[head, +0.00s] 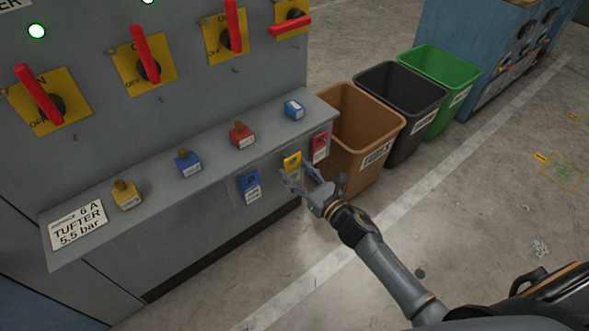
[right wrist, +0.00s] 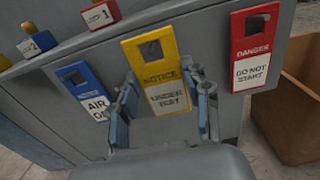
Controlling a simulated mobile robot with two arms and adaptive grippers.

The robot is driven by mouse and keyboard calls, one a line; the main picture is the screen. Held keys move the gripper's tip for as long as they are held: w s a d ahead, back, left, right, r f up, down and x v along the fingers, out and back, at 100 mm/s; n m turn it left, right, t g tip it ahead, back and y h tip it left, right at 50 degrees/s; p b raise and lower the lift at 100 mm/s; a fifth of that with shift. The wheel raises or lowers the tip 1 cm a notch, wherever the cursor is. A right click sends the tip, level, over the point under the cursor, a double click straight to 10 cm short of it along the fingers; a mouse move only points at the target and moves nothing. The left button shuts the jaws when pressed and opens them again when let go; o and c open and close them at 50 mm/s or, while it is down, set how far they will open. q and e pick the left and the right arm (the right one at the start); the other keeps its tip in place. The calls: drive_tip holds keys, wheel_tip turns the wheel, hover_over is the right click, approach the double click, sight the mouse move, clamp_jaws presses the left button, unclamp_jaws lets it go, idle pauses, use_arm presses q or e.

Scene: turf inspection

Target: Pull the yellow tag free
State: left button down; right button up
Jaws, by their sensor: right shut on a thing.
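The yellow tag (head: 292,161) hangs on the front face of the grey cabinet, between a blue tag (head: 250,187) and a red tag (head: 320,146). In the right wrist view the yellow tag (right wrist: 155,70) reads NOTICE, UNDER TEST, with a square hole near its top. My right gripper (head: 300,181) is at the tag, its fingers on both sides of the tag's lower part. In the right wrist view the right gripper (right wrist: 162,112) is shut on the tag. What holds the tag's top is unclear. My left gripper is not in view.
The cabinet ledge (head: 215,160) above the tags carries several small padlocks. Brown (head: 365,125), black (head: 405,100) and green (head: 440,80) bins stand right of the cabinet. Rotary switches with red handles (head: 145,55) are on the panel above. Open floor lies in front.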

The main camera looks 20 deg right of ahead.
drive_tip(key=shift+s+d, duration=0.15)
drive_tip(key=shift+s, duration=0.25)
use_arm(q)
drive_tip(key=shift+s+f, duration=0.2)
use_arm(e)
drive_tip(key=shift+s, duration=0.2)
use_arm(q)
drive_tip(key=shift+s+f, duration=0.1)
use_arm(e)
drive_tip(key=shift+s+d, duration=0.1)
drive_tip(key=shift+v, duration=2.5)
